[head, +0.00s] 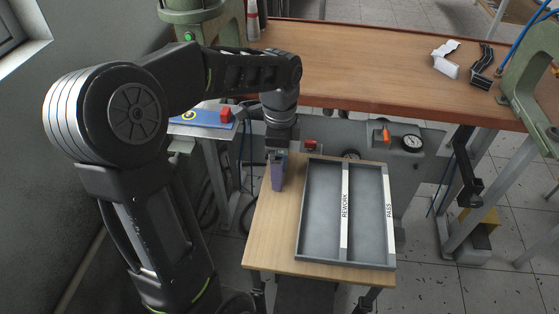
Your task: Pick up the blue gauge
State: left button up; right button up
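A small blue-violet upright block, which looks like the blue gauge (277,176), is at the back left of the small wooden table, left of the grey tray. My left gripper (278,158) points straight down at its top, and the fingers overlap the block's upper end. Whether the fingers are shut on it or only around it is too small to tell. I also cannot tell whether its lower end touches the table. My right gripper is not in view.
The grey tray (320,262) has two empty compartments marked REWORK and PASS. A large brown bench (350,70) lies further back, between green presses.

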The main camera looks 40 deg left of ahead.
pick_arm(q)
jog(key=shift+c, duration=0.4)
jog(key=c, duration=1.5)
jog(key=shift+r, duration=0.1)
notch_tip(320, 180, up, 10)
jog(key=shift+f, duration=0.1)
